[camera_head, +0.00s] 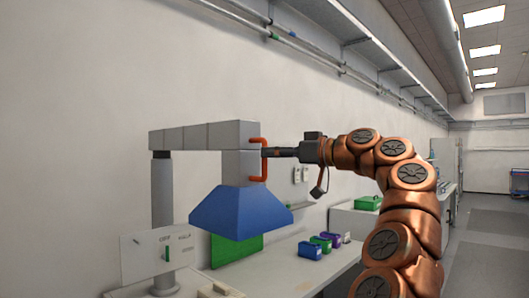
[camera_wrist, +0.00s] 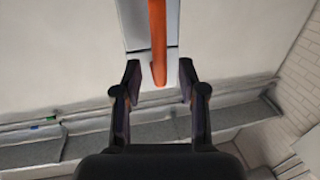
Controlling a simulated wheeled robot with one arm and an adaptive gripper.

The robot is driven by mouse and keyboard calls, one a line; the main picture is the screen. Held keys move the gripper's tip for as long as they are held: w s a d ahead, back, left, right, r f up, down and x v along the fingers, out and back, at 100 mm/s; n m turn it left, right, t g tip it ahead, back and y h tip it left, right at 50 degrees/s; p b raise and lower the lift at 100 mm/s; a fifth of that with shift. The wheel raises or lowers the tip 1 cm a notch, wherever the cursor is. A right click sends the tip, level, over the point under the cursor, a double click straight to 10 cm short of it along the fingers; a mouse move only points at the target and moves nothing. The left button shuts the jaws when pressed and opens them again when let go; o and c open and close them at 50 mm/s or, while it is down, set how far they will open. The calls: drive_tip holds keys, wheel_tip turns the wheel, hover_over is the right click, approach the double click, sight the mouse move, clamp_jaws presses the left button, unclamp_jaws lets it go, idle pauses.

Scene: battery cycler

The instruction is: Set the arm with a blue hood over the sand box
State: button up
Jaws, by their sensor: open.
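The blue hood (camera_head: 240,212) hangs from a grey jointed arm (camera_head: 205,136) on a grey post (camera_head: 162,200). An orange handle (camera_head: 264,171) is fixed to the arm's right end, above the hood. My gripper (camera_head: 268,152) is at the upper part of this handle. In the wrist view, my gripper (camera_wrist: 159,76) is open, with the orange handle (camera_wrist: 158,40) between its two fingers and a gap on each side. A green panel or box (camera_head: 236,248) shows partly behind the hood. I cannot pick out the sand box for certain.
A white panel (camera_head: 135,262) with lettering and a green marker stands at the post's foot. Small blue (camera_head: 310,250), green (camera_head: 321,243) and purple (camera_head: 331,239) boxes sit on the bench (camera_head: 290,273). A green tray (camera_head: 368,203) lies farther back. The aisle on the right is clear.

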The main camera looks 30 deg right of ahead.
drive_tip(key=x, duration=0.3)
drive_tip(key=shift+w+a, duration=0.1)
clamp_jaws()
idle(0.6)
